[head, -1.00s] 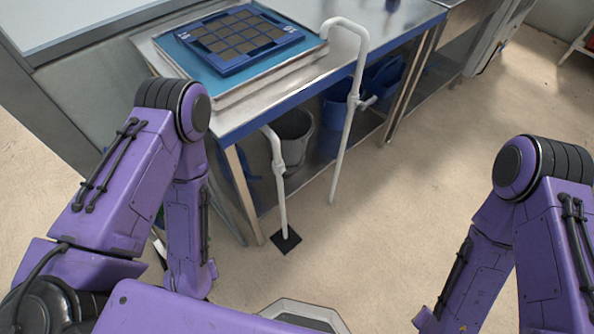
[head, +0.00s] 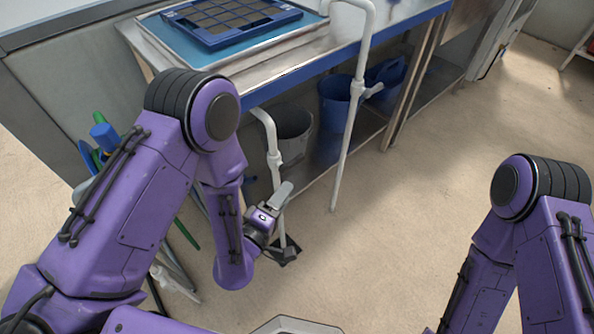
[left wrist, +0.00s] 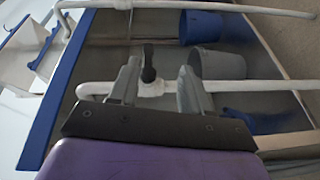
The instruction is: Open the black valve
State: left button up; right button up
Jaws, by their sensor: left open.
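The black valve (left wrist: 149,64) is a small dark handle on a white fitting (left wrist: 150,88) of a white pipe in the left wrist view. Its handle shows between the two fingers of my left gripper (left wrist: 158,70), closer to the left finger. Whether the fingers touch it I cannot tell. In the head view my left gripper (head: 282,226) is open beside the lower part of the shorter white pipe (head: 274,150); the black handle does not show clearly there. My right gripper is outside the views.
A steel table (head: 300,55) with a blue edge carries a blue-framed seed tray (head: 235,40). A grey bucket (head: 295,122) and blue bins (head: 337,105) stand on its lower shelf. A taller white pipe (head: 350,130) stands to the right. The floor between my arms is clear.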

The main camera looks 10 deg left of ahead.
aim_at(297, 163)
pick_arm(q)
jog(key=w, duration=0.3)
jog(key=w+d+r+n, duration=0.1)
jog(key=w, duration=0.3)
jog(key=w+n+t+p, duration=0.1)
jog(key=w, duration=0.2)
jog(key=shift+w+d+r+y, duration=0.2)
jog(key=shift+w+d+y, duration=0.1)
jog(key=shift+y, duration=0.1)
jog(key=c, duration=0.9)
